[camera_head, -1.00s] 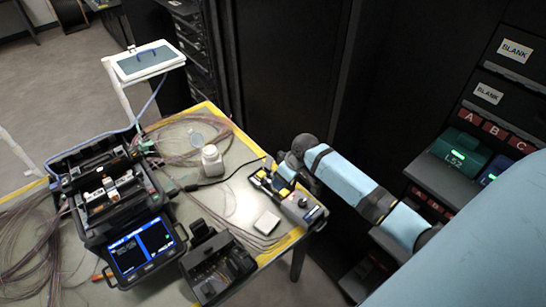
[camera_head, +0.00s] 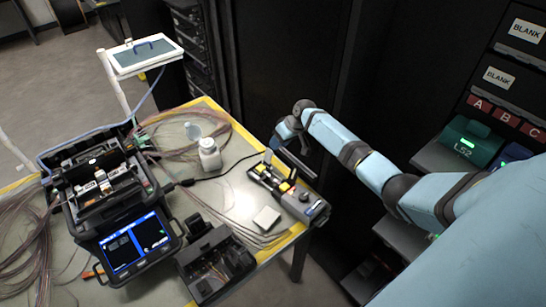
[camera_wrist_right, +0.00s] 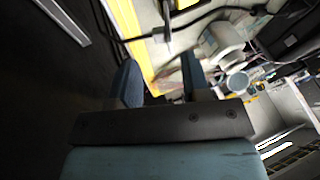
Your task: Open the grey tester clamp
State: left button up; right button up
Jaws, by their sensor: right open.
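The tester (camera_head: 289,193) is a dark box with yellow parts on top, near the right edge of the table. A small grey upright flap (camera_head: 267,157) stands at its far end; it looks like the clamp, tilted up, though it is small in view. My right gripper (camera_head: 287,142) is beyond and above the tester's far end, apart from it. In the right wrist view its two blue fingers (camera_wrist_right: 161,82) are spread, with nothing between them but the yellow table edge beyond. My left gripper is in neither view.
A white bottle (camera_head: 210,155) stands left of the tester, with a black cable between. The splicer (camera_head: 110,200) and a black open case (camera_head: 215,264) are further left and in front. A white square pad (camera_head: 267,218) lies nearby. A dark rack (camera_head: 290,60) stands behind.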

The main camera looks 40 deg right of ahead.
aim_at(270, 155)
jog(key=b+x, duration=0.2)
jog(key=x, duration=0.2)
jog(key=shift+s+b, duration=0.1)
jog(key=shift+b, duration=0.3)
jog(key=shift+a+f+b, duration=0.15)
jog(key=shift+f+b, duration=0.25)
jog(key=shift+f, duration=0.05)
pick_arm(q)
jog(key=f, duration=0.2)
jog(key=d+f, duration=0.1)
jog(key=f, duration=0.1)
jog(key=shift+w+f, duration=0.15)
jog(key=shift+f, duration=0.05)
